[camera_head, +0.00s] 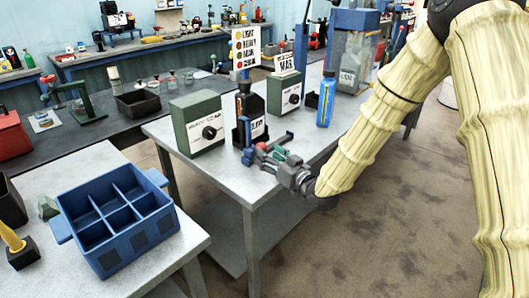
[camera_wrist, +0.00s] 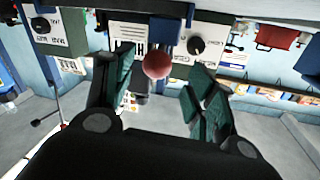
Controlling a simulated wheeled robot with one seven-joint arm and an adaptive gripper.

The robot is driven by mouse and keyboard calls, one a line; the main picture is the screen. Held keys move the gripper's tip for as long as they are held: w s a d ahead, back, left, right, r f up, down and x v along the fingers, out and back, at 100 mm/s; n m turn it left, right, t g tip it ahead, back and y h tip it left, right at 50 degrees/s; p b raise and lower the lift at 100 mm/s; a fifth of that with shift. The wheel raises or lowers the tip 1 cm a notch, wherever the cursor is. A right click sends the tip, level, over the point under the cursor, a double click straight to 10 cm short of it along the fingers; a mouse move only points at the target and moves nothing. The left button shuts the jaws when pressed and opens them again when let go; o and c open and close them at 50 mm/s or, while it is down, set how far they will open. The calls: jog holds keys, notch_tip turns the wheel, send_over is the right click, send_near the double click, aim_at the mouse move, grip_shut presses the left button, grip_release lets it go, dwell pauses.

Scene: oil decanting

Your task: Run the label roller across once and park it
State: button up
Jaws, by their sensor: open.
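A dark bottle with a white label (camera_head: 257,128) stands in a dark holder near the front edge of the middle bench. Blue parts (camera_head: 283,137), which look like the label roller, sit just in front of it, partly hidden by my gripper. In the wrist view a round red knob (camera_wrist: 157,62) shows below a blue block (camera_wrist: 164,33), with the white label behind. My gripper (camera_head: 270,154) is at the bench's front edge. Its teal fingers (camera_wrist: 157,88) are open, one on each side of the knob's line, with the knob beyond the gap and apparently untouched.
Green dial boxes stand left (camera_head: 198,124) and right (camera_head: 284,93) of the bottle. A blue bottle (camera_head: 326,101) stands further right. A blue divided crate (camera_head: 122,252) is on the near-left table. Floor (camera_head: 390,240) right of the bench is clear.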

aim_at(266, 150)
jog(key=v, duration=0.8)
jog(key=shift+s, duration=0.15)
jog(key=shift+d, duration=0.15)
jog(key=w+a+m, duration=0.2)
jog(key=w+m, duration=0.1)
jog(key=w, duration=0.1)
jog(key=w+a+m, duration=0.2)
jog(key=w+m, duration=0.1)
jog(key=w, duration=0.1)
jog(key=w+a+m, duration=0.2)
jog(key=w+m, duration=0.1)
jog(key=w, duration=0.1)
jog(key=shift+a, duration=0.35)
dwell(0.3)
grip_shut()
dwell(0.3)
